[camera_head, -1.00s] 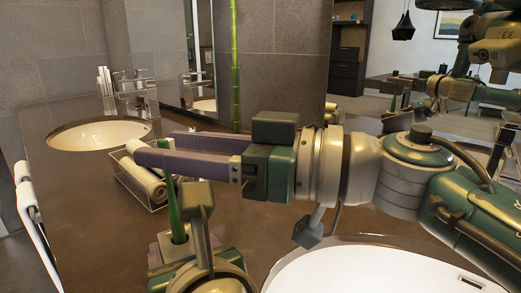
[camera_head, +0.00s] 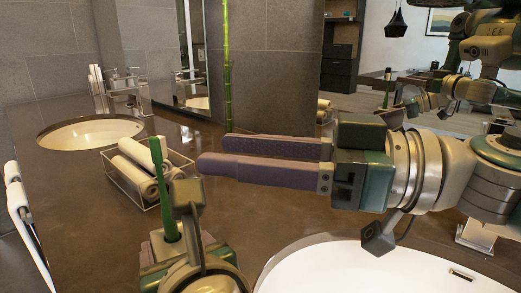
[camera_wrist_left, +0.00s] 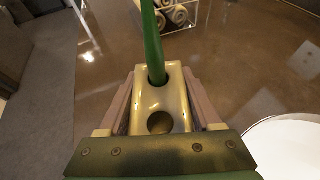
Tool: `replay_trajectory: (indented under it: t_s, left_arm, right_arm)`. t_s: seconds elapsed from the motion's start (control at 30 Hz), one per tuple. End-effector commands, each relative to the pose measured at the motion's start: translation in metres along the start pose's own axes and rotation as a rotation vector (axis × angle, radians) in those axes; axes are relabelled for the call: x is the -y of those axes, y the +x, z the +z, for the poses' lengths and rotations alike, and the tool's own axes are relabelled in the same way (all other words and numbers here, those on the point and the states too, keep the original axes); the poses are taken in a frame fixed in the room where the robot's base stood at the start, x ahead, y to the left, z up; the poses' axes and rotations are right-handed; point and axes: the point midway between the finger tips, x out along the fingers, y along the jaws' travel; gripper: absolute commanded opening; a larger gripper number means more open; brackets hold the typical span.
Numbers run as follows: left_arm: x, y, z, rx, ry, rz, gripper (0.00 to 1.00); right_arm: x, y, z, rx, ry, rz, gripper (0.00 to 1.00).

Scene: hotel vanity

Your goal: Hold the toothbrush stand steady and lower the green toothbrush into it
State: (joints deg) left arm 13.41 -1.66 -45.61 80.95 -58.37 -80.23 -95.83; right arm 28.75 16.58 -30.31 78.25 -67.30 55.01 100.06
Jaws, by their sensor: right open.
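The green toothbrush (camera_head: 163,190) stands upright, slightly tilted, with its lower end in the far hole of the pale toothbrush stand (camera_wrist_left: 158,103). It also shows in the left wrist view (camera_wrist_left: 152,45). The stand's near hole is empty. My left gripper (camera_head: 176,247) is low at the counter, its fingers on both sides of the stand, shut on it. In the head view my left wrist hides most of the stand. My right gripper (camera_head: 215,157) is open and empty, to the right of the toothbrush and apart from it.
A clear tray (camera_head: 157,205) of rolled white towels (camera_head: 133,177) stands just behind the toothbrush. A sink (camera_head: 90,133) is at the back left and another basin (camera_head: 350,272) at the front right. Brown counter (camera_head: 70,200) is clear to the left.

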Motion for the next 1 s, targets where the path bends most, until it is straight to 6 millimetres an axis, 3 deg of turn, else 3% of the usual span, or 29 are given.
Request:
replay_trajectory:
  t_s: [0.03,0.27,0.57,1.0]
  left_arm:
    - [0.000,0.000,0.000,0.000,0.000,0.000,0.73]
    - [0.000,0.000,0.000,0.000,0.000,0.000,0.97]
    - [0.000,-0.004,0.000,0.000,0.000,-0.001,0.97]
    - [0.000,-0.070,-0.001,-0.001,0.000,-0.002,0.97]
  right_arm:
    - [0.000,0.000,0.000,0.000,0.000,0.000,0.54]
    - [0.000,0.000,0.000,0.000,0.000,0.000,0.54]
    - [0.000,0.000,0.000,0.000,0.000,0.000,0.54]
    - [0.000,0.000,0.000,0.000,0.000,0.000,0.54]
